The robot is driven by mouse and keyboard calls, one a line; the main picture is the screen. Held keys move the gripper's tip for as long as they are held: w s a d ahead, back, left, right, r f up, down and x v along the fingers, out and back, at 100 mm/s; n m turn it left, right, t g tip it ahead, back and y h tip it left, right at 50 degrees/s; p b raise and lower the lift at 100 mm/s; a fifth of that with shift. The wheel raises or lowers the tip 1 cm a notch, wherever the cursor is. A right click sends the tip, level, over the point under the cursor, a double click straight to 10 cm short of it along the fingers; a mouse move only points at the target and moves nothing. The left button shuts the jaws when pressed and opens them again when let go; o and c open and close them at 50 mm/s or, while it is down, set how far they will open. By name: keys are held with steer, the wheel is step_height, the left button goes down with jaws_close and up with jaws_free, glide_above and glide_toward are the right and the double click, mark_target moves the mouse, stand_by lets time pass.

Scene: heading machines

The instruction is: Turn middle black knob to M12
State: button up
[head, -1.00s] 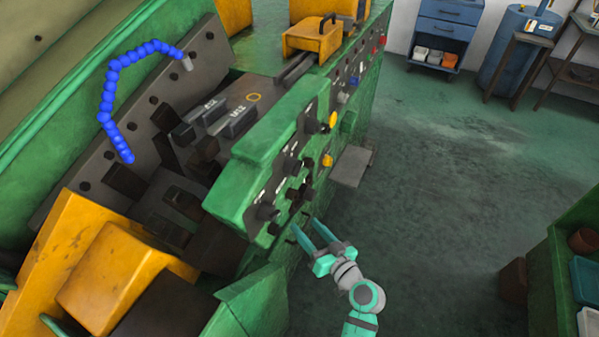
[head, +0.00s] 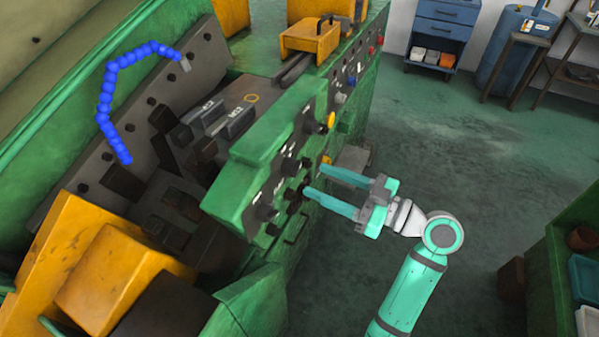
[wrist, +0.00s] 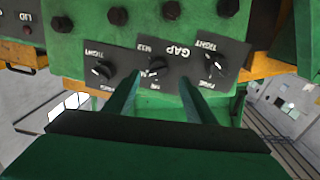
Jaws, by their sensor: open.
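The middle black knob (wrist: 156,68) sits on a dark panel between a knob on the left (wrist: 102,71) and one on the right (wrist: 215,63) in the wrist view. The panel lettering is upside down there; an M12 mark (wrist: 144,49) stands above and left of the middle knob. The knob's exact setting is too small to tell. My gripper (wrist: 158,82) is open, its two fingers on either side of the middle knob. Contact cannot be told. In the head view my gripper (head: 314,178) points left at the green machine's control face (head: 262,170), its fingertips hiding part of it.
Several dark bolts, including one (wrist: 118,16), line the green housing beyond the knob panel. Yellow knobs (head: 330,119) and other controls sit farther along the machine. Open floor (head: 440,150) lies right of the machine. A green bench (head: 565,270) stands at the right edge.

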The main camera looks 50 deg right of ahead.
mark_target(292, 167)
steer(key=x, duration=0.6)
steer(key=shift+w, duration=0.25)
steer(key=c, duration=1)
steer(key=shift+w+a, duration=0.1)
steer(key=shift+a, duration=0.05)
